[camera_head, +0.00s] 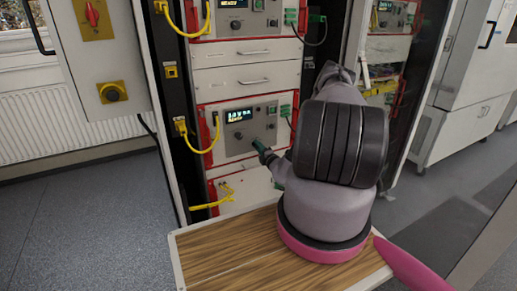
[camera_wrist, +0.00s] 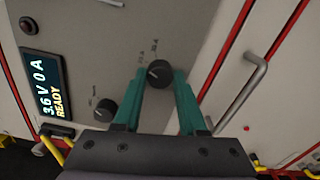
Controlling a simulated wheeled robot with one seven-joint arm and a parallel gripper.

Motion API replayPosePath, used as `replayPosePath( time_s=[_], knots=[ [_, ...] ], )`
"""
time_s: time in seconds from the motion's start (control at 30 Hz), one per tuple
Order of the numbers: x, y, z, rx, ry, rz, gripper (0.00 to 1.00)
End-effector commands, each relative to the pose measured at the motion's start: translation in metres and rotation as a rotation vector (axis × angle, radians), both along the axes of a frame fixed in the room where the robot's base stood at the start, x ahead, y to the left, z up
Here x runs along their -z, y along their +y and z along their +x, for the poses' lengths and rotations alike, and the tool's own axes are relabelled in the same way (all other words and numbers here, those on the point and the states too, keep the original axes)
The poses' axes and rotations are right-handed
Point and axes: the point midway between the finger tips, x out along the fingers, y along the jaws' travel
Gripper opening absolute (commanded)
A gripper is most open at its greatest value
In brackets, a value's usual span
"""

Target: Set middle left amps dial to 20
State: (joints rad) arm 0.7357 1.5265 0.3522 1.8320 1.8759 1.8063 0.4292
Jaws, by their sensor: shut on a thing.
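The middle cycler panel (camera_head: 262,128) is grey, with a lit display (camera_head: 238,115). In the wrist view the display (camera_wrist: 48,90), turned sideways, reads 3.6 V, 0 A, READY. My gripper (camera_wrist: 166,74) has its teal fingertips on either side of a round black dial (camera_wrist: 158,71) and is shut on it. Small labels by this dial end in "A"; their numbers are too small to read surely. A second black dial (camera_wrist: 105,109) sits apart, left of the fingers. In the head view my gripper (camera_head: 259,145) reaches the panel's lower right part; my arm hides the held dial.
A metal handle (camera_wrist: 256,78) stands out from the white drawer beside the panel. Yellow cables (camera_head: 208,150) hang at the panel's left, and green plugs (camera_head: 285,111) sit at its right. A wooden-topped surface (camera_head: 215,250) lies below my arm.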

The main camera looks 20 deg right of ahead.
Motion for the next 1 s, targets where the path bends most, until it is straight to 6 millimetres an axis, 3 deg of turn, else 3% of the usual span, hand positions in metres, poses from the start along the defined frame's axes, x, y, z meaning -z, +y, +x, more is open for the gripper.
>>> replayPosePath(
  time_s=[0.13,0.17,0.2,0.23,0.53,0.67,1.0],
  knots=[
    [0.001,-0.001,-0.001,0.002,0.003,0.0,0.0],
    [0.001,-0.001,-0.001,0.002,0.003,0.0,0.48],
    [0.001,-0.001,-0.001,0.002,0.003,0.0,0.64],
    [0.001,-0.001,-0.001,0.002,0.003,-0.001,0.71],
    [0.0,0.0,-0.001,0.0,0.001,-0.001,0.71],
    [0.001,-0.001,-0.01,0.001,0.003,0.001,0.71],
    [0.002,-0.004,-0.076,0.003,0.005,0.002,0.71]
  ],
)
